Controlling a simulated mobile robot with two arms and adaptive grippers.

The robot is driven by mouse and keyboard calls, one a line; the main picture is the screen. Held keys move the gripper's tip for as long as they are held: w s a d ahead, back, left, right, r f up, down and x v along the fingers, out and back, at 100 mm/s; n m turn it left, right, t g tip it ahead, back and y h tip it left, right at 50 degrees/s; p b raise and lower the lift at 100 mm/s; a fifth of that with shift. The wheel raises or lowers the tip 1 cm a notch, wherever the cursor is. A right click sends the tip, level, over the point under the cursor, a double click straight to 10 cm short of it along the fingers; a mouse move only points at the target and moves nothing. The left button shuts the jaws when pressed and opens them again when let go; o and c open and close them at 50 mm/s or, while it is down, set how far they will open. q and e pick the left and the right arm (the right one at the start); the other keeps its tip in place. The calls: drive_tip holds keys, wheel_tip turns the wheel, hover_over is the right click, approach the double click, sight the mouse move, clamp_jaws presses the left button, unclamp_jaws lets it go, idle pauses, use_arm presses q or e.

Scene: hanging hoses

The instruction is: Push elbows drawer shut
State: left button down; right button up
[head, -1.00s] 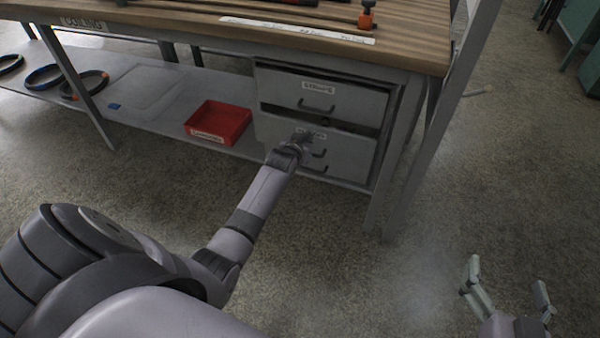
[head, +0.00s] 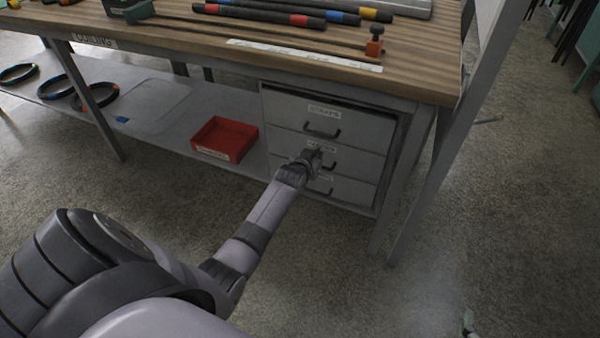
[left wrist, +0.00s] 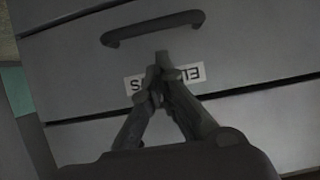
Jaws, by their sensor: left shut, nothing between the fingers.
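The elbows drawer (head: 345,163) is the middle one of three drawer fronts under the bench. Its front looks flush with the drawers above and below. In the left wrist view its label (left wrist: 190,74) shows upside down and partly hidden, with the dark handle (left wrist: 152,28) beyond it. My left gripper (head: 314,156) is shut and empty, its fingertips at the label, touching or very close to the front. It also shows in the left wrist view (left wrist: 163,66). Only a fingertip of my right gripper (head: 468,322) shows at the bottom edge.
The top drawer (head: 290,108) and bottom drawer (head: 350,190) look closed. A red bin (head: 225,138) and several hose rings lie on the lower shelf (head: 165,150). A bench leg (head: 388,200) stands right of the drawers. The floor in front is clear.

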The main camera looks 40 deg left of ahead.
drive_tip(key=s+d+f+g+h+p, duration=0.1)
drive_tip(key=s+d+f+g+p, duration=0.2)
drive_tip(key=s, duration=0.4)
drive_tip(key=s+d+f+g+h+p, duration=0.1)
drive_tip(key=s+f+g, duration=0.2)
drive_tip(key=s+g, duration=0.25)
use_arm(q)
drive_tip(key=s+d+p, duration=0.2)
drive_tip(key=s+p, duration=0.1)
drive_tip(key=s, duration=0.5)
drive_tip(key=shift+s, duration=0.4)
use_arm(e)
drive_tip(key=x, duration=0.7)
drive_tip(key=shift+s+f, duration=0.25)
drive_tip(key=shift+f, duration=0.05)
use_arm(q)
drive_tip(key=shift+d, duration=0.1)
